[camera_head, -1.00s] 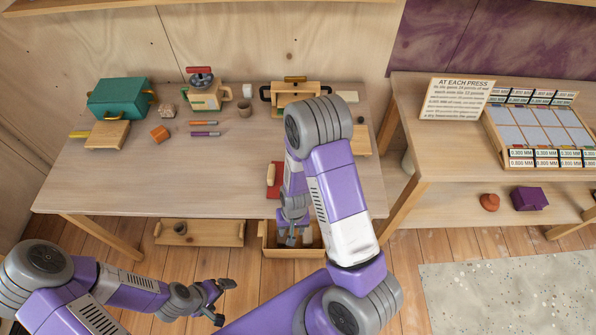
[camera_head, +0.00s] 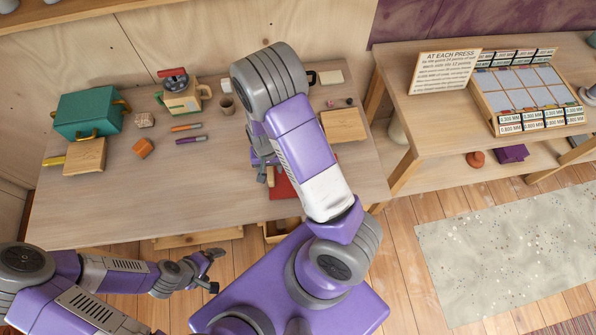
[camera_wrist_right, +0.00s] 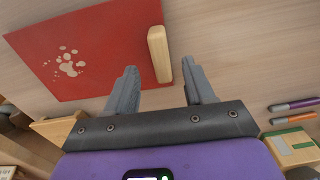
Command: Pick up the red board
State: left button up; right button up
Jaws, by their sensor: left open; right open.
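The red board (camera_head: 284,187) lies on the table near its front edge, partly hidden by my right arm in the head view. In the right wrist view the red board (camera_wrist_right: 85,50) shows a pale paw-like print and a light wooden handle (camera_wrist_right: 159,54) along one edge. My right gripper (camera_wrist_right: 160,68) is open, its two fingers on either side of the handle's near end in the picture; I cannot tell whether they touch it. In the head view my right gripper (camera_head: 264,168) is mostly covered by its arm. My left gripper (camera_head: 212,268) is open and empty, in front of the table.
On the table (camera_head: 130,205) stand a green box (camera_head: 88,114), a small board (camera_head: 85,156), an orange block (camera_head: 143,147), markers (camera_head: 188,134), a mug-like box (camera_head: 182,98) and a cup (camera_head: 226,106). The table's left front is clear. A side table (camera_head: 400,90) stands right.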

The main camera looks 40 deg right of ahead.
aim_at(270, 173)
notch_tip(270, 173, down, 5)
jog(key=shift+r+b, duration=0.1)
jog(key=shift+b, duration=0.2)
grip_shut()
